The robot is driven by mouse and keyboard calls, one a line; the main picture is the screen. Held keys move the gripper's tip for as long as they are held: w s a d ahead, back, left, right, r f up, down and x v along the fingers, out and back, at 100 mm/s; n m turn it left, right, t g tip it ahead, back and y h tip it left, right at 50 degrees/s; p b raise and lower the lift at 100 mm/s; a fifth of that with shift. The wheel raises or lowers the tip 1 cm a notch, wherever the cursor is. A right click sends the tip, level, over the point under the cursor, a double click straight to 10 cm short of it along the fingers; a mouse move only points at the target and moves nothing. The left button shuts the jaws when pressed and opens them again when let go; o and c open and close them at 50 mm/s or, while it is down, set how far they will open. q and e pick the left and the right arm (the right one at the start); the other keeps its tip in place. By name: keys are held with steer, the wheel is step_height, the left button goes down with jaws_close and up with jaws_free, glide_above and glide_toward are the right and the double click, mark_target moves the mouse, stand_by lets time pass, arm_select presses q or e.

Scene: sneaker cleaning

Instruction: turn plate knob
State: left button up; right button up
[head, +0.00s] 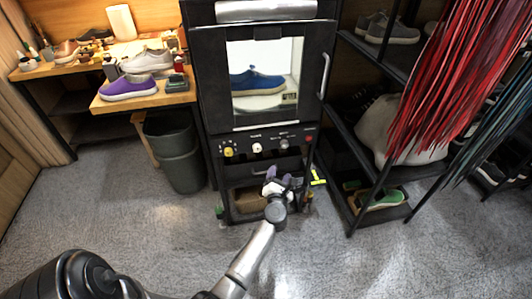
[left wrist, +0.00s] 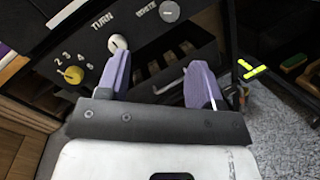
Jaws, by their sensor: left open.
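The black cabinet (head: 215,105) has a control panel below its window. On the panel are a yellow knob (head: 228,152), a white knob (head: 257,148) and a grey knob (head: 284,143). In the left wrist view the white knob (left wrist: 118,42) sits below the word TURN, and the yellow knob (left wrist: 74,75) has numbers around it. My left gripper (head: 275,176) is open, with purple fingers, in front of and below the panel. In the left wrist view, the left finger of the gripper (left wrist: 158,68) overlaps the area just below the white knob; contact cannot be told. My right gripper is not in view.
A blue sneaker (head: 257,82) stands behind the cabinet window. A red button (head: 308,138) is at the panel's right end. A grey bin (head: 178,155) stands left of the cabinet. A shoe shelf (head: 340,150) is close on the right. Floor in front is clear.

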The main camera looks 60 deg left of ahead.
mark_target(258, 150)
arm_select(q)
steer(key=s+a+n+g+y, duration=0.25)
steer(key=s+n+g, duration=0.2)
steer(key=n, duration=0.25)
steer(key=shift+n+g, duration=0.25)
steer(key=shift+n, duration=0.15)
steer(key=b+x, duration=0.1)
steer(key=x, duration=0.3)
steer(key=b+x, duration=0.2)
steer(key=x, duration=0.3)
steer(key=b+x, duration=0.1)
steer(key=x, duration=0.4)
steer(key=shift+a+f, duration=0.1)
steer(key=shift+f, duration=0.3)
